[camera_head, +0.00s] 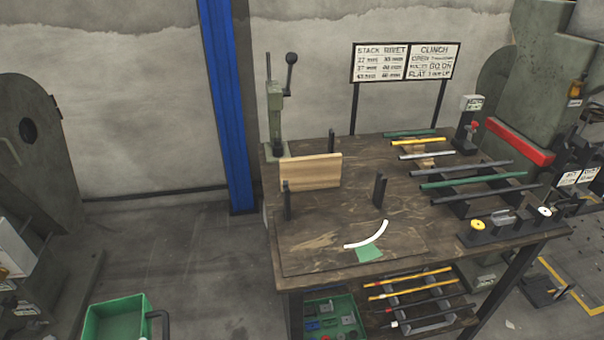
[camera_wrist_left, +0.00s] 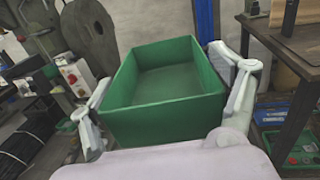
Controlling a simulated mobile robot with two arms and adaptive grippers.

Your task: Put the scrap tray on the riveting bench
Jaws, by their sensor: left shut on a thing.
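The scrap tray is a green, open-topped box (camera_head: 117,320) at the bottom left of the head view, left of the bench and lower than its top. In the left wrist view the tray (camera_wrist_left: 150,118) looks empty. My left gripper (camera_wrist_left: 165,95) is shut on it, with one pale finger along each side. The riveting bench (camera_head: 330,225) has a dark, worn wooden top; its edge and a leg (camera_wrist_left: 290,130) show at the right of the left wrist view. My right gripper is in neither view.
On the bench stand a lever press (camera_head: 275,105), a wooden block (camera_head: 311,171), a sign (camera_head: 405,62) and racks of coloured rods (camera_head: 473,179). A white arc (camera_head: 368,238) lies near the front. A green parts bin (camera_head: 318,304) sits below. A blue post (camera_head: 228,110) stands behind.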

